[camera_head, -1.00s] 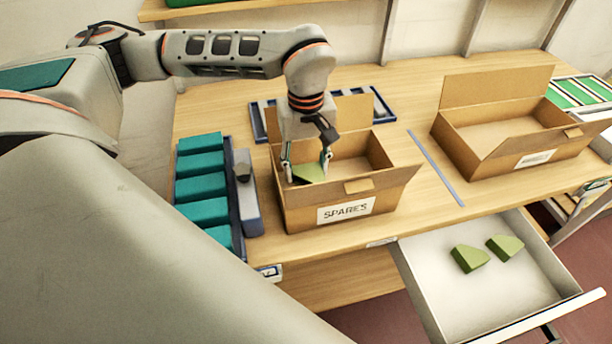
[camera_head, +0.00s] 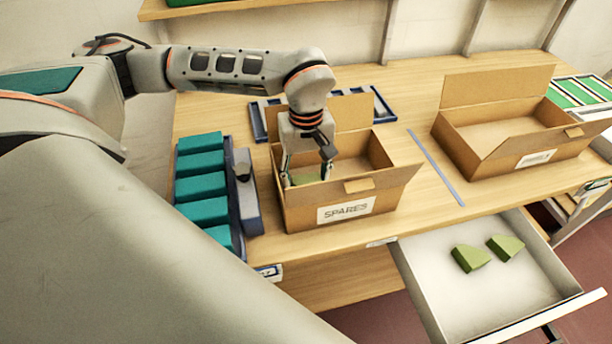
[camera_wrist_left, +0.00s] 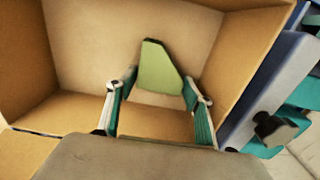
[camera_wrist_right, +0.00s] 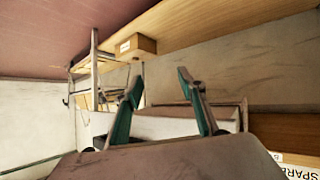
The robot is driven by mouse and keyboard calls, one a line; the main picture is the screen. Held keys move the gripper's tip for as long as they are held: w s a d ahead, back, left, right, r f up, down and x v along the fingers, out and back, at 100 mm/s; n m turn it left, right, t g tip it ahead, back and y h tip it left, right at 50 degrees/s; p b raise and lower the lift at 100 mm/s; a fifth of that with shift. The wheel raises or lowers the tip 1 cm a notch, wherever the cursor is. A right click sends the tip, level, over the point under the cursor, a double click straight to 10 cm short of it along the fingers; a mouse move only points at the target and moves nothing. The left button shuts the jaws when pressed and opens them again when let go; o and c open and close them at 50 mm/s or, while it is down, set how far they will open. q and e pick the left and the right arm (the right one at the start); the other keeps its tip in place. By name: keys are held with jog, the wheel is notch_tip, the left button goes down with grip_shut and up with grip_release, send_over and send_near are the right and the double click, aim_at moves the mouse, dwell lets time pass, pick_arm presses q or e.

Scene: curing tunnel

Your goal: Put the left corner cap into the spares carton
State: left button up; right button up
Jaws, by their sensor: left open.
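The spares carton (camera_head: 345,209) stands open on the bench with its label facing me. My left gripper (camera_head: 306,176) reaches down into it with its fingers apart. A green corner cap (camera_head: 308,178) is inside the carton, partly hidden by the front wall. In the left wrist view the cap (camera_wrist_left: 159,68) shows beyond the fingertips of the left gripper (camera_wrist_left: 158,95), against the carton's bottom; I cannot tell whether a finger touches it. Two more green caps, one on the left (camera_head: 470,258) and one on the right (camera_head: 506,247), lie in the open drawer (camera_head: 535,290). My right gripper (camera_wrist_right: 160,85) is open and empty.
A second open carton (camera_head: 480,140) stands at the right. A tray of teal blocks (camera_head: 203,188) and a grey-blue item (camera_head: 246,200) stand close left of the spares carton. A blue rack (camera_head: 380,108) lies behind it. A thin strip (camera_head: 436,168) lies between the cartons.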

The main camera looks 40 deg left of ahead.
aim_at(306, 177)
pick_arm(q)
notch_tip(306, 177, up, 12)
jog(key=shift+r+p, duration=0.15)
jog(key=shift+p, duration=0.15)
dwell(0.7)
